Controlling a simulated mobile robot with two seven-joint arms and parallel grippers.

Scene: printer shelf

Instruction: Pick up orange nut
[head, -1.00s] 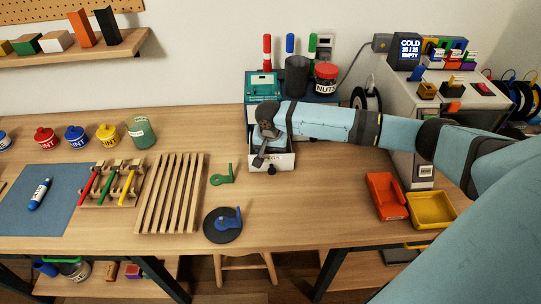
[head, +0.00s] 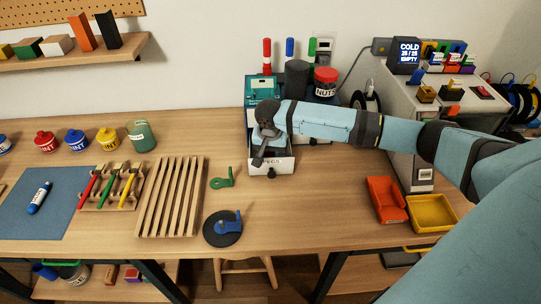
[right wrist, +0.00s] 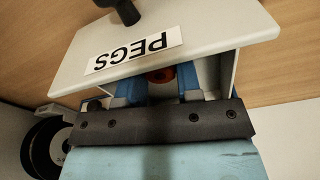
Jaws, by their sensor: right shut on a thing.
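My right gripper (head: 262,157) is down in the open drawer marked PEGS (head: 284,166), at the front of the teal cabinet. In the right wrist view the drawer front (right wrist: 195,40) stands just past the gripper (right wrist: 160,86). A small orange-red rounded piece, which looks like the orange nut (right wrist: 160,75), shows between its blue fingers. The gripper is shut on it. Most of the piece is hidden by the fingers and the drawer front. My left gripper is not in view.
A jar marked NUTS (head: 326,83) and a dark cup (head: 297,77) stand on the cabinet. A wooden slatted rack (head: 170,197), a green hook-shaped piece (head: 222,180) and a dark disc (head: 220,232) lie left.

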